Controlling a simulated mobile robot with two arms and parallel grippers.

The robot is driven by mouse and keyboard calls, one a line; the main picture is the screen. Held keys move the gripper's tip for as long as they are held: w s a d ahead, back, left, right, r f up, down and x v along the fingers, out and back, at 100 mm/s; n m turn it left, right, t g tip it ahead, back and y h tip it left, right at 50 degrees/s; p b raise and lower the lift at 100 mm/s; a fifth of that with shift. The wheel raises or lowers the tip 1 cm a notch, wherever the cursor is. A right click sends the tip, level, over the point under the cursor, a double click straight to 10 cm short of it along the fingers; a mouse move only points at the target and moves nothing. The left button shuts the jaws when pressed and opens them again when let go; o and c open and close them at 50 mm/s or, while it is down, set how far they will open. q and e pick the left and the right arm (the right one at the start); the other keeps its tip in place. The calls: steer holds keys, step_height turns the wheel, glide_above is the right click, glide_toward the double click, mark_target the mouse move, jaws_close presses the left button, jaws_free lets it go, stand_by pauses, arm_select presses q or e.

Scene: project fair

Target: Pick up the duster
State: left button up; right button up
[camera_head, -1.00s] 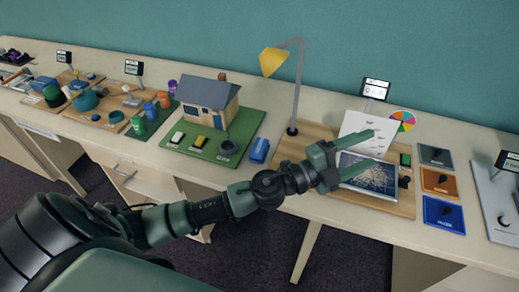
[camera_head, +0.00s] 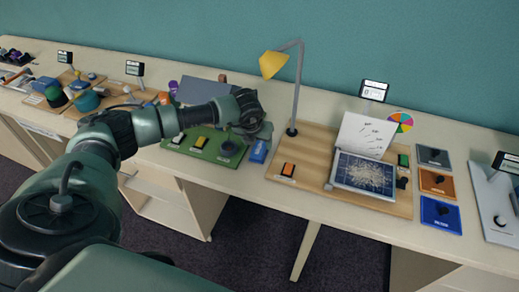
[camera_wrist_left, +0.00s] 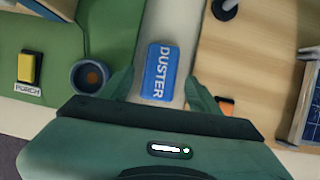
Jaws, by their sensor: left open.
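The duster (camera_head: 258,151) is a small blue block lying on the bare tabletop between the green house board and the wooden lamp board. In the left wrist view the duster (camera_wrist_left: 162,72) shows its white "DUSTER" lettering. My left gripper (camera_head: 256,134) is over the duster in the head view, with its fingers pointing down. In the left wrist view its two open fingers (camera_wrist_left: 163,90) lie on either side of the duster, with nothing held. I cannot tell the exact height above it. My right gripper is not in view.
The green board (camera_head: 203,150) carries a model house partly hidden by my arm, and a dark round cup (camera_wrist_left: 90,76) beside the left finger. The wooden board (camera_head: 325,150) at right holds a lamp (camera_head: 297,90), an orange switch (camera_head: 287,170) and a solar panel (camera_head: 365,173).

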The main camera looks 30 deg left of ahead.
mark_target(260, 145)
arm_select(q)
steer(key=p+x, duration=0.1)
steer(key=x, duration=0.3)
steer(key=shift+d+p, duration=0.1)
steer(key=shift+p, duration=0.3)
steer(key=shift+w+f, duration=0.2)
steer(key=shift+f, duration=0.1)
steer(key=c, duration=1.1)
steer(key=shift+c, duration=0.2)
steer(key=shift+r, duration=0.1)
steer(key=shift+r+b, duration=0.45)
steer(key=shift+b+v, duration=0.75)
steer(key=shift+v, duration=0.35)
steer(key=s+d+b, duration=0.1)
steer(key=s, duration=0.4)
steer(key=s+d+b, duration=0.2)
steer(key=s, duration=0.3)
steer(key=s+d+b, duration=0.1)
steer(key=s+b, duration=0.1)
steer(key=s, duration=0.3)
steer(key=shift+s+d+r, duration=0.1)
steer(key=shift+s+d, duration=0.05)
steer(key=shift+d, duration=0.05)
steer(key=shift+s+d+r, duration=0.15)
steer(key=shift+s, duration=0.45)
